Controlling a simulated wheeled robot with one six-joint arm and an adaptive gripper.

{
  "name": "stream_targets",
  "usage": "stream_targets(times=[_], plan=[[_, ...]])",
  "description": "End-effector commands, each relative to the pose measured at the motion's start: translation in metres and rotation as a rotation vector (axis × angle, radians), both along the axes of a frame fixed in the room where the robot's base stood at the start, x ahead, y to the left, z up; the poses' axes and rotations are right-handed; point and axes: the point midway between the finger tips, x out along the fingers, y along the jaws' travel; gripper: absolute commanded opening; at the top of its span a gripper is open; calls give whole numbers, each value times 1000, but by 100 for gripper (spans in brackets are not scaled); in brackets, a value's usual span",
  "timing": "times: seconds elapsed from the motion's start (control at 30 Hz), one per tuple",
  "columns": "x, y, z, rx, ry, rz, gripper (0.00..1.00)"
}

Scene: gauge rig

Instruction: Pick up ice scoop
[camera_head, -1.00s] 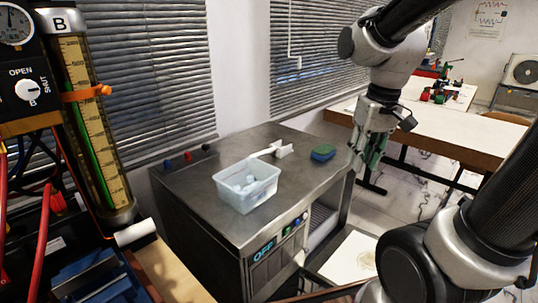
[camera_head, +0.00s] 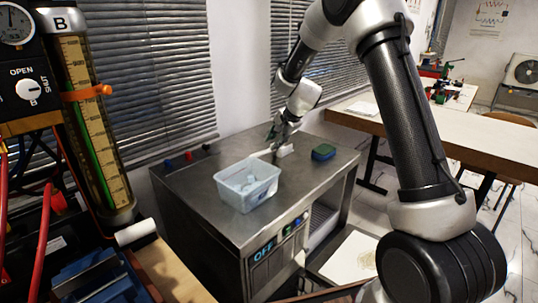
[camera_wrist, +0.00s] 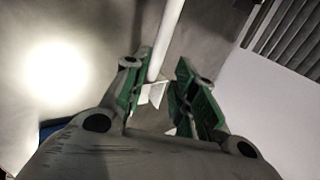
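The white ice scoop (camera_head: 286,150) lies on the steel machine top behind the clear bin, partly hidden by my gripper (camera_head: 276,141). In the wrist view, a white bar (camera_wrist: 168,38), seemingly the scoop's handle, runs from the top edge down between the fingertips. A small white piece shows at its lower end. My gripper (camera_wrist: 160,68) is open, with one green-padded finger on each side of the bar's line. It points down at the scoop. I cannot tell whether either finger touches it.
The clear bin (camera_head: 240,199) with pale lumps inside stands close in front of the scoop. A blue-green sponge (camera_head: 323,152) lies to its right. Colored knobs (camera_head: 188,156) line the back left edge. Window blinds (camera_head: 140,75) rise behind the machine (camera_head: 205,215).

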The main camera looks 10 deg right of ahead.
Motion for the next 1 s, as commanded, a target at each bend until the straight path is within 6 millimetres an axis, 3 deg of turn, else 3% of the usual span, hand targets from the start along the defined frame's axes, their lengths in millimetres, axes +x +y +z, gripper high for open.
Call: stream_targets(times=[0.5,0.8,1.0], plan=[[30,15,-59,2,5,-2,27],[34,17,-65,1,4,-1,27],[34,17,-65,1,4,-1,0]])
